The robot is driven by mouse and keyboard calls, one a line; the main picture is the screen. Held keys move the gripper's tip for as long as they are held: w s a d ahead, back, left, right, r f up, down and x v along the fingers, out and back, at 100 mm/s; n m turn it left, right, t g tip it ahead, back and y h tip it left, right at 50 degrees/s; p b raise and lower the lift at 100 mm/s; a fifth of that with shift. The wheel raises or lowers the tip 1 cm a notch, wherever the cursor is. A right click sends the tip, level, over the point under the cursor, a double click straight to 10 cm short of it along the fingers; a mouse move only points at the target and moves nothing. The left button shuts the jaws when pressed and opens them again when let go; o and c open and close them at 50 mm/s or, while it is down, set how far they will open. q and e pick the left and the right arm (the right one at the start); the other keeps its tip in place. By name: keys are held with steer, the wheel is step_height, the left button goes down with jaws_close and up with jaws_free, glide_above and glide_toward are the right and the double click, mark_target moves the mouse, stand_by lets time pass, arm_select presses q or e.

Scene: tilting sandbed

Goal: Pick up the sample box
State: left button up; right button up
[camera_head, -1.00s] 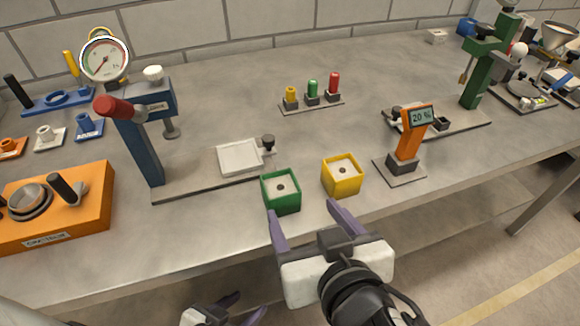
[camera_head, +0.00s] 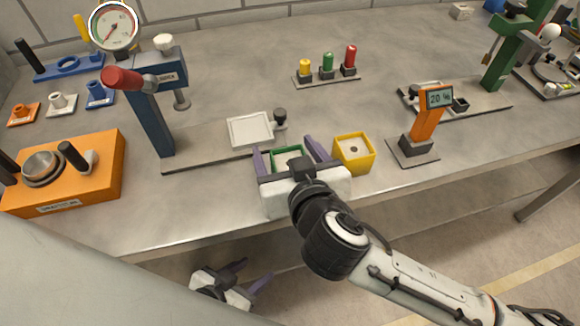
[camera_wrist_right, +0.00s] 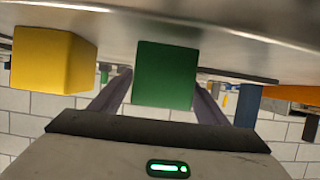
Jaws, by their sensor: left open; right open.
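Two open-topped boxes stand near the table's front edge: a green box (camera_head: 288,153) and a yellow box (camera_head: 354,153). I cannot tell which one is the sample box. My right gripper (camera_head: 283,147) is open, with one finger on each side of the green box; contact is not clear. Its body hides most of the green box's front in the head view. In the right wrist view the green box (camera_wrist_right: 166,75) lies between the fingers, and the yellow box (camera_wrist_right: 52,60) is outside them, to the left. My left gripper (camera_head: 257,270) is open and empty, below the table edge.
A blue press (camera_head: 152,115) with a red handle and gauge stands left; its base plate holds a white tray (camera_head: 250,130) behind the green box. An orange device (camera_head: 65,180) is at front left. An orange display stand (camera_head: 425,125) stands right of the yellow box.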

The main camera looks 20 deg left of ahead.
steer(key=shift+w+a+f, duration=0.1)
steer(key=shift+w+a, duration=0.05)
steer(key=shift+w, duration=0.05)
steer(key=c, duration=1.3)
steer(key=shift+r, duration=0.2)
